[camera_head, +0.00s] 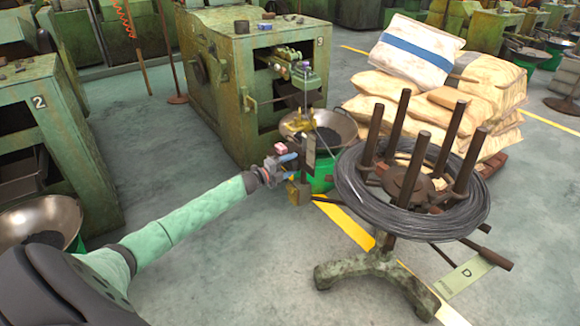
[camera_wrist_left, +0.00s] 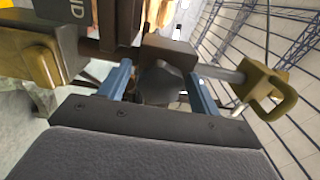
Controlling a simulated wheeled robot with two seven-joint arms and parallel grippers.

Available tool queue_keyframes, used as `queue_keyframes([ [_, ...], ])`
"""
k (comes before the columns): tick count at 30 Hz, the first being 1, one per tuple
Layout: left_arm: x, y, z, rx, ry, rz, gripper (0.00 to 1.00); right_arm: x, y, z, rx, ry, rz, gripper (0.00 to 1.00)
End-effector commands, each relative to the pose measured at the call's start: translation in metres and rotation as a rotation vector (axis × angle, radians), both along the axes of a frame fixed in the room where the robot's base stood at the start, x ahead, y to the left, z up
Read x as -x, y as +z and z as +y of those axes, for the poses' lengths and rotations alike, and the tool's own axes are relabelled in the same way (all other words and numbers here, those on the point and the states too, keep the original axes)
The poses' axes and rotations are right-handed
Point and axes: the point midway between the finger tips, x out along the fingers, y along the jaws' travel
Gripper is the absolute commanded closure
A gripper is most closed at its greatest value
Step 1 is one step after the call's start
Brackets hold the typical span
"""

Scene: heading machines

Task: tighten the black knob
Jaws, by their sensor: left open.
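The black knob (camera_wrist_left: 157,82) shows in the left wrist view as a dark, lobed knob below a dark brown block (camera_wrist_left: 168,50). My left gripper (camera_wrist_left: 159,78) has its two blue fingers apart, one on each side of the knob. I cannot tell whether they touch it. In the head view my left gripper (camera_head: 288,160) is at the fixture in front of the green machine (camera_head: 265,75); the knob cannot be made out there. My right gripper is not in view.
Brass parts stand close on the left (camera_wrist_left: 40,60) and right (camera_wrist_left: 266,92) of the fingers. A metal bowl (camera_head: 340,122) is behind the gripper. A wire coil (camera_head: 350,190) on a pronged stand (camera_head: 375,268) is to the right. Open floor (camera_head: 240,270) lies in front.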

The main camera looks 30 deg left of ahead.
Motion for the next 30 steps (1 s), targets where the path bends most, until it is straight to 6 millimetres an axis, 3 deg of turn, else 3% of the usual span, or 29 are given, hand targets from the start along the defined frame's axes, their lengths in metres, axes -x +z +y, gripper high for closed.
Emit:
queue_keyframes([
  [7, 0.011, -0.001, 0.005, 0.0, 0.001, 0.001, 0.37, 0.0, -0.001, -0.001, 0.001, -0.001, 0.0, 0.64],
  [21, 0.061, -0.002, 0.025, 0.0, 0.0, 0.002, 0.37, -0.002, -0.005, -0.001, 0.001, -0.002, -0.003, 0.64],
  [30, 0.072, -0.001, 0.03, 0.001, 0.0, 0.0, 0.37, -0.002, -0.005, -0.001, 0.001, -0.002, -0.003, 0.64],
])
